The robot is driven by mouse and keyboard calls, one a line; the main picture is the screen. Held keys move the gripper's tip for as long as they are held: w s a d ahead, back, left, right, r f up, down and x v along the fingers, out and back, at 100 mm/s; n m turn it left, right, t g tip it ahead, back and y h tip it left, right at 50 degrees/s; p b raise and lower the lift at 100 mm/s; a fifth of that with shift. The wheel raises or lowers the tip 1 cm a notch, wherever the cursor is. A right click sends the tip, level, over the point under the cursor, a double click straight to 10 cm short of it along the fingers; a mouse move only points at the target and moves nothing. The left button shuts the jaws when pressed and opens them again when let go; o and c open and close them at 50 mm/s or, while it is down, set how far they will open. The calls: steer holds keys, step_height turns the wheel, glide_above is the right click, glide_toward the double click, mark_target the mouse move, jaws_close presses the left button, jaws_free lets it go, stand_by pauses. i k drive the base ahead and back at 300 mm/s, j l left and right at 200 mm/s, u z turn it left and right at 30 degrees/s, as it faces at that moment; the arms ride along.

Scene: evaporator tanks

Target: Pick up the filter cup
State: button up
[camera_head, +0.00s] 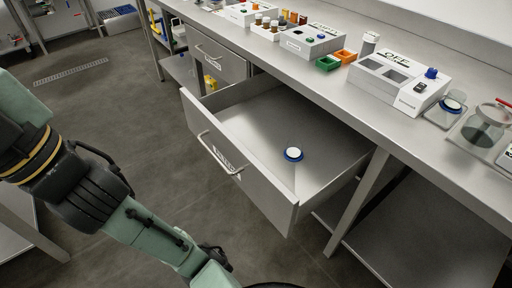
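A small round cup with a white top and a blue rim (293,154), which looks like the filter cup, stands in the open drawer (242,158). It is toward the drawer's front right, with clear metal floor around it. My green and black arm reaches from the left edge down to the bottom edge. My gripper is outside the frame, so its fingers cannot be seen. Nothing visible touches the cup.
The open drawer juts out under the steel bench (345,85). Floor in front is clear.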

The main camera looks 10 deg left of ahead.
mark_target(293, 153)
steer(key=i+j+z, duration=0.15)
steer(key=z, duration=0.2)
steer(key=i+j+z, duration=0.15)
steer(key=z, duration=0.2)
steer(key=i+j, duration=0.1)
